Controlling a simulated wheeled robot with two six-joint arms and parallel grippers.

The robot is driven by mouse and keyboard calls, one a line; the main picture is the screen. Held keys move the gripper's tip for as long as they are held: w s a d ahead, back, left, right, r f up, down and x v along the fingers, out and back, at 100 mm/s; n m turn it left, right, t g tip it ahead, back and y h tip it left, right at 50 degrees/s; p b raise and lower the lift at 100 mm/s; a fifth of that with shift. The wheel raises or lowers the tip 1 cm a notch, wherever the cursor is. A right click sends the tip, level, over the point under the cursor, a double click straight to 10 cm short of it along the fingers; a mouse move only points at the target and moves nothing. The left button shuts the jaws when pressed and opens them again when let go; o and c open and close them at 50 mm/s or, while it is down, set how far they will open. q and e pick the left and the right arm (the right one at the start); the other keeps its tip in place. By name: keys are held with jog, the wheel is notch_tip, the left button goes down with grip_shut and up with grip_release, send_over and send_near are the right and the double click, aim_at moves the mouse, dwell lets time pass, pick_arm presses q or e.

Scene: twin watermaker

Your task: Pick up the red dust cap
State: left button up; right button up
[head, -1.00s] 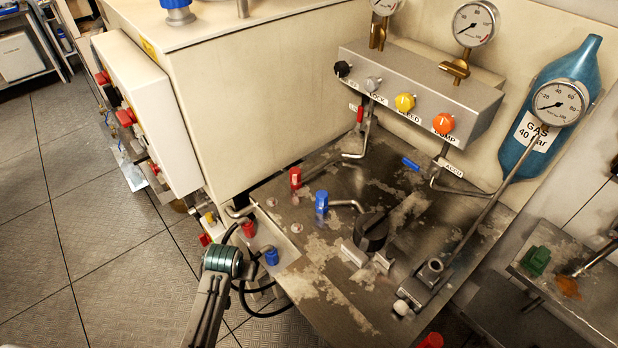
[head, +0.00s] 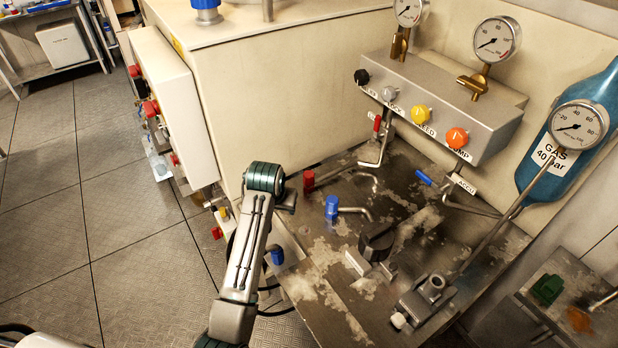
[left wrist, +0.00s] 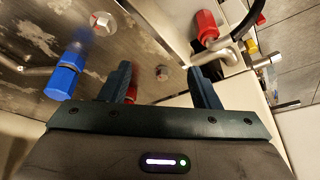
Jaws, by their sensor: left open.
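A red cap (head: 309,181) stands on the stained metal bench (head: 320,270), near its back left edge; a pipe runs close by. In the left wrist view a red piece (left wrist: 131,93), probably this cap, shows low beside the left-hand finger, partly hidden. Another red cap (left wrist: 207,25) sits on the side ledge at the upper right there; in the head view my arm covers that spot. My left gripper (left wrist: 162,82) is open, its fingers apart with nothing held between them. In the head view it is mostly hidden behind my wrist. My right gripper is not in view.
A blue cap (head: 332,207) stands on the bench right of the red cap; another blue cap (head: 277,256) is on the side ledge. A black knob (head: 377,242) and a valve block (head: 422,298) lie farther right. The panel box (head: 440,105) overhangs the bench.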

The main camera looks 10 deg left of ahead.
pick_arm(q)
send_near(309, 174)
jog(key=s, duration=0.1)
jog(key=p+x, duration=0.1)
jog(key=x, duration=0.4)
jog(key=shift+w+a+f, duration=0.1)
jog(key=shift+w+f, duration=0.15)
jog(key=shift+f, duration=0.05)
jog(key=shift+w+f+p, duration=0.4)
jog(key=shift+f+p, duration=0.05)
jog(key=shift+p, duration=0.05)
jog(key=x, duration=0.3)
jog(key=shift+w+p, duration=0.2)
jog(key=shift+p, duration=0.15)
jog(key=shift+w+f, duration=0.1)
jog(key=shift+f, duration=0.25)
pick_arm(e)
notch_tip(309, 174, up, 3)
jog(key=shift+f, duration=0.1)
pick_arm(q)
grip_shut()
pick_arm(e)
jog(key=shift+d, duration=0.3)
